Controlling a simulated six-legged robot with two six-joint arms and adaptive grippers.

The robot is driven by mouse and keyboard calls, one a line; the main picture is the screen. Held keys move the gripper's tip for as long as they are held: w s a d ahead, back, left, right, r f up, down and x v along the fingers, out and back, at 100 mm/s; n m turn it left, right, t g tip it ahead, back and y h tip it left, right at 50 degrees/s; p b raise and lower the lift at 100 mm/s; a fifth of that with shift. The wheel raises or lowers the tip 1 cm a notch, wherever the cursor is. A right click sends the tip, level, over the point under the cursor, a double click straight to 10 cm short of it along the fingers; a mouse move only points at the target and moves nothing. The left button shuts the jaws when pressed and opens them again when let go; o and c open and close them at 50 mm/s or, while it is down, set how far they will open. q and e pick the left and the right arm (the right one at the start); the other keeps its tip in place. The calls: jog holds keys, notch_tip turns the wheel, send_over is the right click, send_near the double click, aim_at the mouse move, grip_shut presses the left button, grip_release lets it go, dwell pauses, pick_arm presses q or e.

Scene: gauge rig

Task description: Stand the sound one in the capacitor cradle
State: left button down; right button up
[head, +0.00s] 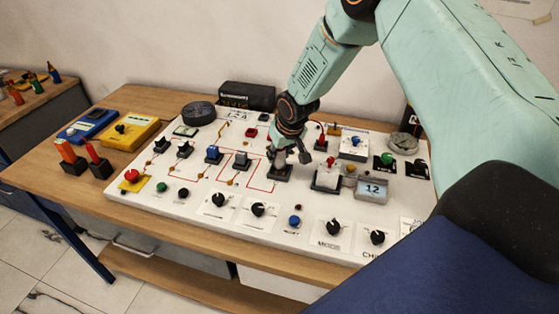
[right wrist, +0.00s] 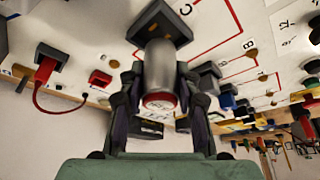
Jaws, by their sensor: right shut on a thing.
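My right gripper (head: 291,156) is shut on a grey cylinder, the capacitor (right wrist: 168,66), which has a red ring around its pale near end. In the right wrist view the fingers (right wrist: 158,100) hold it from both sides. Its far end is at a black square cradle (right wrist: 150,22) on the white panel; I cannot tell whether it is fully seated. In the head view this cradle (head: 280,173) lies right under the gripper, and the fingers hide most of the capacitor. My left gripper is not in view.
The white panel (head: 160,203) carries a blue part (head: 213,153) and a grey part (head: 241,160) in black holders left of the gripper. A display reading 12 (head: 373,190) and a red plug (head: 321,142) are to the right. Black knobs line the front.

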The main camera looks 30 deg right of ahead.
aim_at(279, 161)
notch_tip(279, 161, down, 3)
jog(key=shift+d+r+b, duration=0.1)
jog(key=shift+r+b, duration=0.05)
jog(key=shift+b, duration=0.15)
jog(key=shift+w, duration=0.15)
jog(key=shift+f, duration=0.25)
jog(key=o, duration=0.9)
jog(key=shift+s, duration=0.2)
jog(key=shift+o, duration=1.2)
jog(key=shift+w, duration=0.15)
jog(key=p+v, duration=0.2)
jog(key=v, duration=0.2)
jog(key=shift+w+p, duration=0.1)
jog(key=shift+p, duration=0.25)
jog(key=v, duration=0.8)
jog(key=shift+s+r+b, duration=0.2)
jog(key=shift+r+b, duration=0.05)
jog(key=shift+b, duration=0.2)
